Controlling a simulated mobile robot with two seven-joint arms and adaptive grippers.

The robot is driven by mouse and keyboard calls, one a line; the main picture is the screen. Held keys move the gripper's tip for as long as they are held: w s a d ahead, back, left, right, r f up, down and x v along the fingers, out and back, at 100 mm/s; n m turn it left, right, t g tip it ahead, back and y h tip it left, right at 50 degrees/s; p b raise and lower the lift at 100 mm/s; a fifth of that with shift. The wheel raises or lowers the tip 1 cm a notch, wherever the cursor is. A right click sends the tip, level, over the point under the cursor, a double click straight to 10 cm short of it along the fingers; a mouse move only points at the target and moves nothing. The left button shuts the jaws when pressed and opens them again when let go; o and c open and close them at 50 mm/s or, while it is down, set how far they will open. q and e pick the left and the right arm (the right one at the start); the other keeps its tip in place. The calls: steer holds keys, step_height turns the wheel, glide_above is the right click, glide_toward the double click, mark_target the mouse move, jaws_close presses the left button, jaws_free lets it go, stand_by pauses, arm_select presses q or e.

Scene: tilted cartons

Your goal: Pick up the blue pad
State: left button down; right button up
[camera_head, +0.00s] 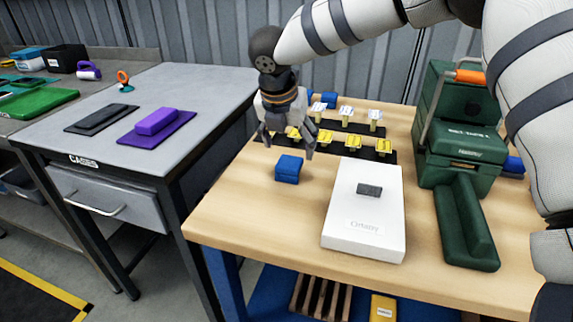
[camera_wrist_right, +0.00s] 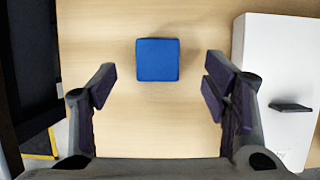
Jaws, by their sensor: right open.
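The blue pad (camera_head: 288,169) is a small block lying on the wooden table, left of the white box. My right gripper (camera_head: 288,146) hangs above and just behind it in the head view, fingers pointing down. In the right wrist view the blue pad (camera_wrist_right: 157,60) lies on bare wood, ahead of the two spread fingertips and roughly centred between them. My right gripper (camera_wrist_right: 158,87) is open and empty, and is not touching the pad. My left gripper is in neither view.
A white box (camera_head: 350,232) with a dark grey block (camera_head: 369,190) on it stands right of the pad. Yellow pieces on black strips (camera_head: 378,155) lie behind. A green case (camera_head: 460,130) stands at right. A grey table (camera_head: 180,90) adjoins on the left.

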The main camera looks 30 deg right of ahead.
mark_target(289, 162)
steer(key=x, duration=0.3)
steer(key=a+x, duration=0.1)
steer(key=x, duration=0.1)
steer(key=shift+s+d+f, duration=0.1)
steer(key=shift+s+f, duration=0.05)
steer(key=shift+f, duration=0.45)
steer(key=shift+w+d+f, duration=0.2)
steer(key=shift+f, duration=0.2)
steer(key=shift+r, duration=0.1)
steer(key=c, duration=0.8)
